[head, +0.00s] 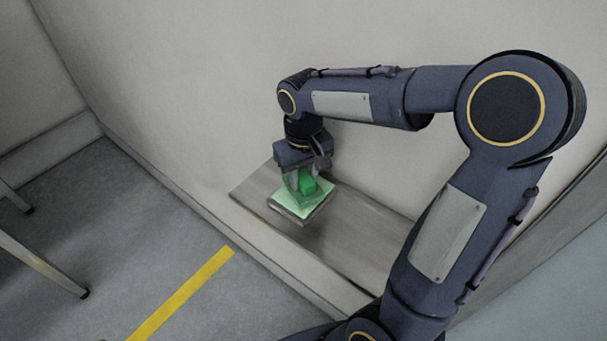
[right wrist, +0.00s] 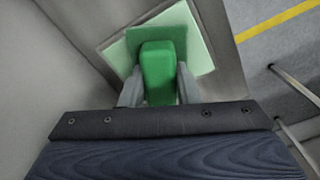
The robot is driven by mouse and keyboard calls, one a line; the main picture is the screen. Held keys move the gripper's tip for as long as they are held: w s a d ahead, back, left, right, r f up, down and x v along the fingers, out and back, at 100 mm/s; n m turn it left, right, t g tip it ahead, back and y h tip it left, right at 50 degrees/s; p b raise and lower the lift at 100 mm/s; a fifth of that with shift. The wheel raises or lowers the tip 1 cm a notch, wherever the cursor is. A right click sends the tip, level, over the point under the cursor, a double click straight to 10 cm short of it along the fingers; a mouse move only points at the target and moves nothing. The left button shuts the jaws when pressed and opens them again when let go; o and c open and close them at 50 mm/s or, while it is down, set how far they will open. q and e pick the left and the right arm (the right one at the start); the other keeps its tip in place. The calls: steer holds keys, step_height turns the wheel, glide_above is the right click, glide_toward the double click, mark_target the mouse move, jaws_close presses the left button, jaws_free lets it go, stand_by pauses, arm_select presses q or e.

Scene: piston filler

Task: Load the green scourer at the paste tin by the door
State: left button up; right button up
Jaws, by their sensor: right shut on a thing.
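The green scourer (head: 309,185) is a small, bright green block between the fingers of my right gripper (head: 307,182). In the right wrist view the scourer (right wrist: 158,72) sits between the two grey fingertips of the gripper (right wrist: 158,90). Below it is a pale green square (head: 294,205), which also shows in the right wrist view (right wrist: 196,48). It lies on a grey shelf against the wall. I cannot tell whether the scourer touches the square. I cannot make out whether the pale square is the paste tin. My left gripper is not in view.
The grey shelf (head: 350,238) is clear to the right of the pale square. A plain wall (head: 200,80) rises behind it. A yellow line (head: 182,293) marks the grey floor. Metal legs (head: 45,262) stand at the far left.

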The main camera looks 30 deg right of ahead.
mark_target(303, 175)
steer(key=shift+f+b, duration=0.3)
steer(key=shift+f, duration=0.2)
stand_by(1.0)
steer(key=shift+r, duration=0.1)
step_height(303, 175, up, 5)
steer(key=p, duration=0.4)
steer(key=shift+f, duration=0.2)
steer(key=shift+r+p, duration=0.75)
steer(key=shift+r, duration=0.45)
steer(key=shift+f, duration=0.1)
